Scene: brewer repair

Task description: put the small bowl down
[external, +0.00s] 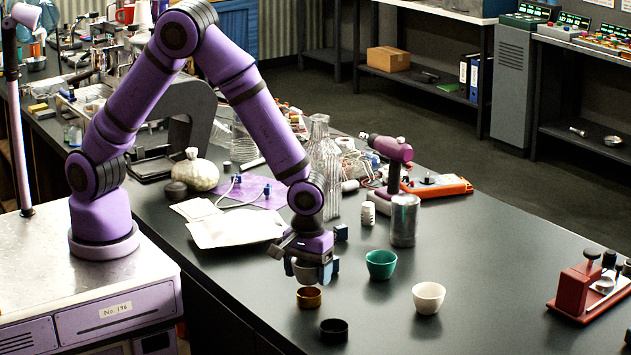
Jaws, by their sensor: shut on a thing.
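My gripper (312,267) points down over the near part of the dark workbench (480,265). It is shut on a small greyish bowl (306,273), which shows between the fingers and is partly hidden by them. The bowl hangs just above and slightly behind a brass-coloured ring or cup (309,298) in the picture; I cannot tell whether they touch. A black ring or cup (333,330) lies nearer the bench's front edge.
A green bowl (380,265) and a white bowl (428,298) stand to the right. A red device (582,290) stands far right. The bench between it and the white bowl is clear.

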